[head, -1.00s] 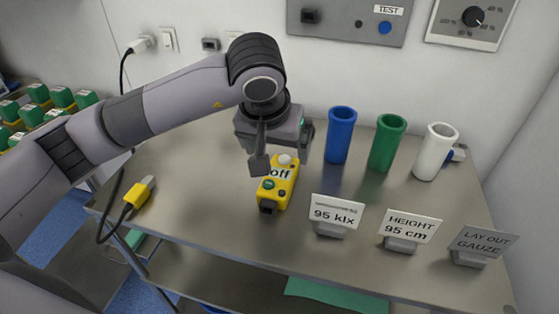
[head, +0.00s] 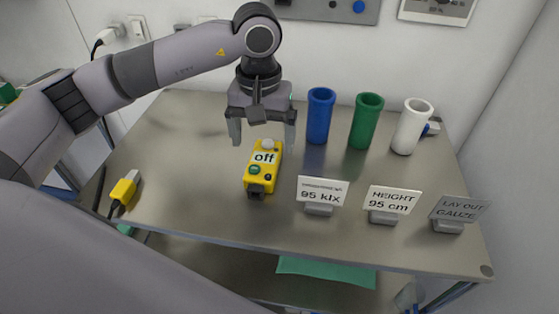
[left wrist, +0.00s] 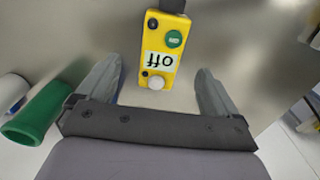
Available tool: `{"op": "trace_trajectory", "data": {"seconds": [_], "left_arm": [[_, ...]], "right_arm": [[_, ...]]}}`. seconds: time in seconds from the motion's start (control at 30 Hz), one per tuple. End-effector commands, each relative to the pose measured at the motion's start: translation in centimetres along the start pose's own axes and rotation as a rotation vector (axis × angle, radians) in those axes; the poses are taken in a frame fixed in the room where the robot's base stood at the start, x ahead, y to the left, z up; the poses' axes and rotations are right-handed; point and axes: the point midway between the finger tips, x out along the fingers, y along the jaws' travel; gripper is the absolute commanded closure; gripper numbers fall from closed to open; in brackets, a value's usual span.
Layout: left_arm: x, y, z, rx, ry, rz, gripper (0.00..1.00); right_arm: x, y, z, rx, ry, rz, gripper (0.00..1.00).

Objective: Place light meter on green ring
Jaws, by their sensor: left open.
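The light meter (head: 262,172) is a yellow box with a white dome, a green button and a display reading "off". It lies on the metal table, and in the left wrist view the meter (left wrist: 160,50) shows between the finger lines, farther out. My left gripper (head: 264,136) is open and empty, just behind and above the meter's dome end, with its fingers spread wider than the meter. Its fingers also show in the left wrist view (left wrist: 158,92). I see no green ring in these views. My right gripper is not in view.
Blue (head: 319,116), green (head: 364,121) and white (head: 410,128) tubes stand at the back right of the table (head: 190,190). Three label stands, including the "95 klx" sign (head: 322,191), line the front right. A yellow plug (head: 124,189) lies at the left edge. The table's left middle is clear.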

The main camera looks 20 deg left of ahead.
Motion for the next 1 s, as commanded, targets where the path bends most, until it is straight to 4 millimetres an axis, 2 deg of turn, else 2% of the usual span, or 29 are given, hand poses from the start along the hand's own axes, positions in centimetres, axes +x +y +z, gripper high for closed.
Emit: {"op": "trace_trajectory", "data": {"seconds": [0.27, 0.53, 0.67, 0.87, 1.0], "left_arm": [[2.6, -0.3, 0.0, -0.005, -0.011, -0.001, 0.06], [6.4, -0.4, -0.4, -0.004, -0.008, -0.001, 0.06], [7.2, -0.4, -0.4, -0.004, -0.007, -0.001, 0.06], [7.2, -0.4, -0.4, -0.004, -0.006, 0.0, 0.06], [7.2, -0.4, -0.4, -0.003, -0.006, 0.0, 0.52]], "right_arm": [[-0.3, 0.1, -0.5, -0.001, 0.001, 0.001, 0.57], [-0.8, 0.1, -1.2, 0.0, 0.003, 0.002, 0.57], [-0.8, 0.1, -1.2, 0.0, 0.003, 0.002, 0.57], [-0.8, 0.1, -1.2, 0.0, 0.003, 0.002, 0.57], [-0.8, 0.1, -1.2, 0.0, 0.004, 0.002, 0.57]]}}
